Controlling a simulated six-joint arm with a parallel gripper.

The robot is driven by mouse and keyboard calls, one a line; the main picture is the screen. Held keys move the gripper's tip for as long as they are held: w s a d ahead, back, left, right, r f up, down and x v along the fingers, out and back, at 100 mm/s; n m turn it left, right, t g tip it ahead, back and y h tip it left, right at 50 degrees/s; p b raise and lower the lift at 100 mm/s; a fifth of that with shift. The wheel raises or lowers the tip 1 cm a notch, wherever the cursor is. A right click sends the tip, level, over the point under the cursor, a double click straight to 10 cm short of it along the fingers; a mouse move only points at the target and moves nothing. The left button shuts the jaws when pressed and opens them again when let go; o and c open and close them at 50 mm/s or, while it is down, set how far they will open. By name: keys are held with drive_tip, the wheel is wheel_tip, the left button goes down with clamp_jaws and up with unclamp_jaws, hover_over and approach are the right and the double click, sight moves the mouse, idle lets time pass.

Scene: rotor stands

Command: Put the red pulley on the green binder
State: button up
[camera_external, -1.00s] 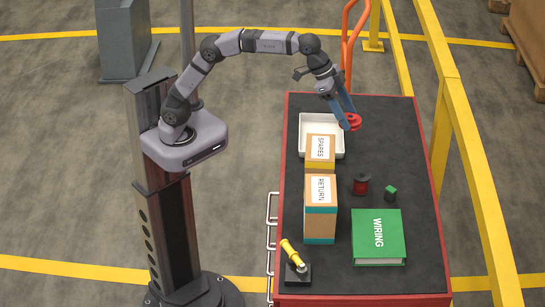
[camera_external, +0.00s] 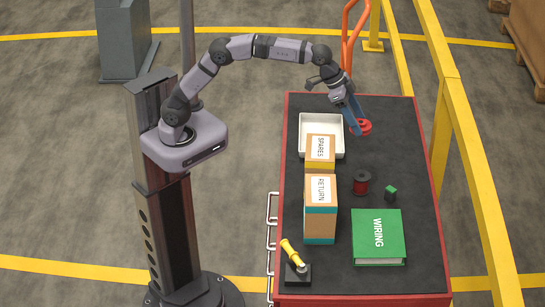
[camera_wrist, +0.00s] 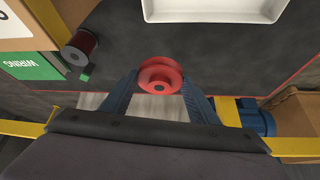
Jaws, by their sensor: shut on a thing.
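The red pulley (camera_wrist: 160,77) is between the blue fingertips of my gripper (camera_wrist: 158,88), which is shut on it. In the external view the pulley (camera_external: 361,127) is over the far right part of the black cart top, at the end of my gripper (camera_external: 352,118). I cannot tell its exact height. The green binder (camera_external: 378,239), marked WIRING, lies flat on the near right part of the cart, well apart from the pulley. In the wrist view part of the binder (camera_wrist: 28,66) shows at the left edge.
The cart top (camera_external: 410,160) also bears a white tray (camera_external: 337,151), SPARES (camera_external: 320,165) and RETURN (camera_external: 320,222) boxes, a dark red spool (camera_external: 361,185), a small green block (camera_external: 391,193) and a yellow-handled object (camera_external: 292,254). A yellow rail (camera_external: 470,150) runs along the right.

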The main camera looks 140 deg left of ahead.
drive_tip(key=shift+f+p, duration=1)
drive_tip(key=shift+f, duration=4)
drive_tip(key=shift+f, duration=0.15)
drive_tip(key=o, duration=1.4)
drive_tip(key=shift+s+d+r+b, duration=0.2)
drive_tip(key=shift+s+r+b, duration=0.1)
drive_tip(key=shift+r, duration=0.3)
drive_tip(key=shift+o, duration=0.5)
drive_tip(key=b+v, duration=0.2)
drive_tip(key=v, duration=0.9)
